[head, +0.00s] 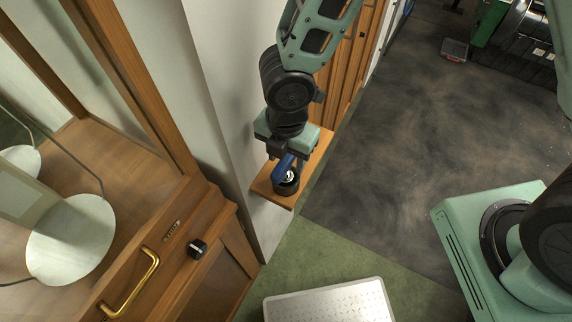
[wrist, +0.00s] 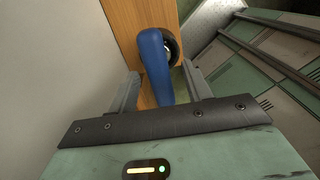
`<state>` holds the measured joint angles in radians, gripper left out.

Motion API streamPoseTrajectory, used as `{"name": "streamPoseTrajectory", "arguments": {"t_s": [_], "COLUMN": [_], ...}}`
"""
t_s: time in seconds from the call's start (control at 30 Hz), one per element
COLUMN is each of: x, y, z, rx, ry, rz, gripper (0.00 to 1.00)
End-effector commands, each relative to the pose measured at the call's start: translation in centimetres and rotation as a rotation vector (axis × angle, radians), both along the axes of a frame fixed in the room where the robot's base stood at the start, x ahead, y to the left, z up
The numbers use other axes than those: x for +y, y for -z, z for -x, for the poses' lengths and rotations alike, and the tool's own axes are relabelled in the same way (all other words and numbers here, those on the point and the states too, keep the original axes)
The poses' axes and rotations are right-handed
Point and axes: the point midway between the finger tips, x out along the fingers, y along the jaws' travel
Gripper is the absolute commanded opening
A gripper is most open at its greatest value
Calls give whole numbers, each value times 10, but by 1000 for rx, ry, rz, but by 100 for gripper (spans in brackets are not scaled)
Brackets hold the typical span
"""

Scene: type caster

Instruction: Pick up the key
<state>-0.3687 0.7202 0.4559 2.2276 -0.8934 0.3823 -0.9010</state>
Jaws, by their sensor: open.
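A smooth blue elongated piece (head: 284,164), likely the key or its grip, stands at a dark round cup-like holder (head: 288,187) on a narrow wooden shelf (head: 264,187). A small silvery part shows at the holder's top. In the wrist view the blue piece (wrist: 155,62) lies between the two fingers of my gripper (wrist: 160,70), with a gap on each side. The dark holder (wrist: 174,48) is behind it, partly hidden. My gripper (head: 290,157) is open, pointing down over the shelf, holding nothing.
A pale wall (head: 225,100) rises close to the left of my gripper. A metal plate (head: 330,302) is at the bottom. Open dark floor (head: 410,150) lies right.

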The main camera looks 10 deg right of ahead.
Motion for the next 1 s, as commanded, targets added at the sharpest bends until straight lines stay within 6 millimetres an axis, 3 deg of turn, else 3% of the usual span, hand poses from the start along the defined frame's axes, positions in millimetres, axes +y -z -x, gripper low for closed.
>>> {"name": "streamPoseTrajectory", "arguments": {"t_s": [0.2, 0.47, 0.5, 0.67, 1.0], "x": [1, 1, 1, 1, 1], "y": [28, 32, 32, 32, 28], "z": [0, -1, -1, -1, -1], "rx": [1, -1, -1, -1, -1], "ry": [-2, 0, 0, 0, 1], "rz": [1, 0, 0, -1, -2], "gripper": [49, 49, 46, 2, 0]}}
